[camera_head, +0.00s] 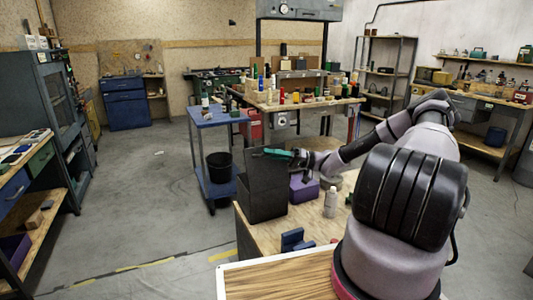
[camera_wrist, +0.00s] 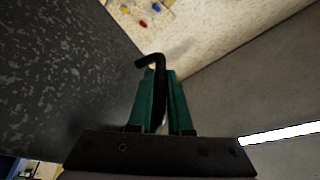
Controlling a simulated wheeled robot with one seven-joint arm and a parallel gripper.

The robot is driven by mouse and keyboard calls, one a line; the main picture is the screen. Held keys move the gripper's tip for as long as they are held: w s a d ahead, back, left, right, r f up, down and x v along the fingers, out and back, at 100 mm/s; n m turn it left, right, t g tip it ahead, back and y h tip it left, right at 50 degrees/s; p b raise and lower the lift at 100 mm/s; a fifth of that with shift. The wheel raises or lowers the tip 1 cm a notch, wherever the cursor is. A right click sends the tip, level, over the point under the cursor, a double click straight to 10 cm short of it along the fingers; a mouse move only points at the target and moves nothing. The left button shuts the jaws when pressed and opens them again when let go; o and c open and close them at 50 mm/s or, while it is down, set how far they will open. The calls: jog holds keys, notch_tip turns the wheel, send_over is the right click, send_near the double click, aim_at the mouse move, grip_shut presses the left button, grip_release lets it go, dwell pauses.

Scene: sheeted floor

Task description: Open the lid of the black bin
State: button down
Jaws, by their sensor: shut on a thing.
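The black bin (camera_head: 262,200) stands at the left edge of the wooden table in the head view. Its dark lid (camera_head: 268,167) appears raised, standing steeply above the body; its exact angle is hard to tell. My gripper (camera_head: 268,152) is at the upper edge of the lid, with its green fingers pointing left. In the wrist view my gripper (camera_wrist: 158,75) is shut on a thin black hooked handle (camera_wrist: 152,62), whose bent end sticks out past the fingertips. A dark speckled panel (camera_wrist: 60,80), seemingly the lid, fills the left side. The bin's inside is hidden.
A purple box (camera_head: 303,188), a white bottle (camera_head: 331,203) and a blue object (camera_head: 295,240) are on the table (camera_head: 270,232) right of the bin. A blue cart (camera_head: 215,121) with a black bucket (camera_head: 219,167) stands behind. The floor to the left is clear.

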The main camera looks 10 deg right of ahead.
jog(key=shift+s+d+f+n+g+y, duration=0.2)
jog(key=shift+s+n+g+y, duration=0.1)
jog(key=shift+s+n, duration=0.55)
jog(key=shift+s+d+f+n+g+y, duration=0.1)
jog(key=shift+s+d+n+g+y, duration=0.15)
jog(key=shift+s+n, duration=0.6)
jog(key=shift+a, duration=0.1)
jog(key=c, duration=0.8)
grip_release()
jog(key=shift+c, duration=0.2)
jog(key=v, duration=1)
jog(key=shift+d, duration=0.45)
